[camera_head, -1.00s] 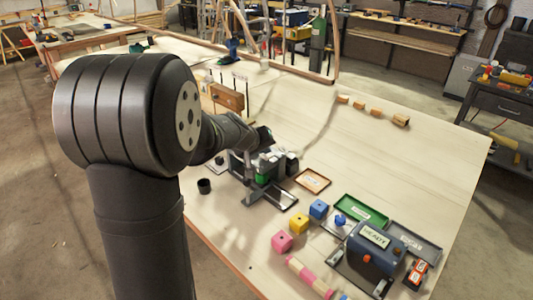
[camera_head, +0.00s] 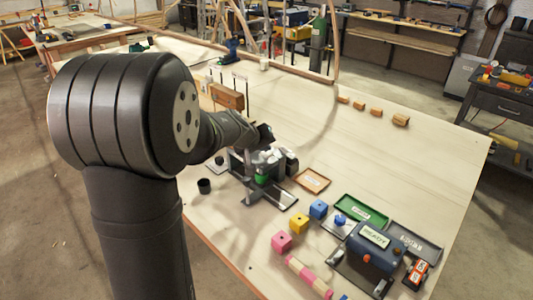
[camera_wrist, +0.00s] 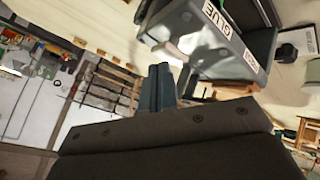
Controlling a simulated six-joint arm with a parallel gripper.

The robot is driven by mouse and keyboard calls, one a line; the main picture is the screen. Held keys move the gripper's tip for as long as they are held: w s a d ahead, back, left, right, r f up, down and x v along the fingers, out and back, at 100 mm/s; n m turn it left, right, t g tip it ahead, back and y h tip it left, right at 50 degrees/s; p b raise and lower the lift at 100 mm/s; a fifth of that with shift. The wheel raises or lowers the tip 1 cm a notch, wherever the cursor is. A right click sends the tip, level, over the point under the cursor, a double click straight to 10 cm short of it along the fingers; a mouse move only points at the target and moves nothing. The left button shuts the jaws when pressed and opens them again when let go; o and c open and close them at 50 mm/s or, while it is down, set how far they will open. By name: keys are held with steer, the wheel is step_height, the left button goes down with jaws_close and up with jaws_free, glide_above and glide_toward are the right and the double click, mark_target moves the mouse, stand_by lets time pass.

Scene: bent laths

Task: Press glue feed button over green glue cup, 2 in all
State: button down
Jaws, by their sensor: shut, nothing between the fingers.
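The green glue cup (camera_head: 262,178) sits at the front of the dark glue station (camera_head: 280,163) in the head view, partly hidden by the station's parts. In the wrist view the grey glue station (camera_wrist: 205,42) fills the upper right, with a white label reading GLUE. The feed button cannot be made out. My gripper (camera_head: 266,136) is above the back of the station, seen from behind my arm. In the wrist view my gripper's fingers (camera_wrist: 158,85) are together and empty, beside the station housing. Whether they touch it I cannot tell.
A black cup (camera_head: 204,186) stands left of the station. An orange-framed tray (camera_head: 312,180) lies to its right. Pink, yellow and blue blocks (camera_head: 300,222) and a blue READY box (camera_head: 375,245) stand nearer the front right. The table's middle right is clear.

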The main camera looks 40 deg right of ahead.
mark_target(264, 155)
steer(key=shift+r, duration=0.55)
steer(key=shift+r, duration=2.5)
stand_by(0.5)
step_height(264, 155, up, 4)
steer(key=shift+f, duration=0.1)
stand_by(0.3)
steer(key=shift+f, duration=4.45)
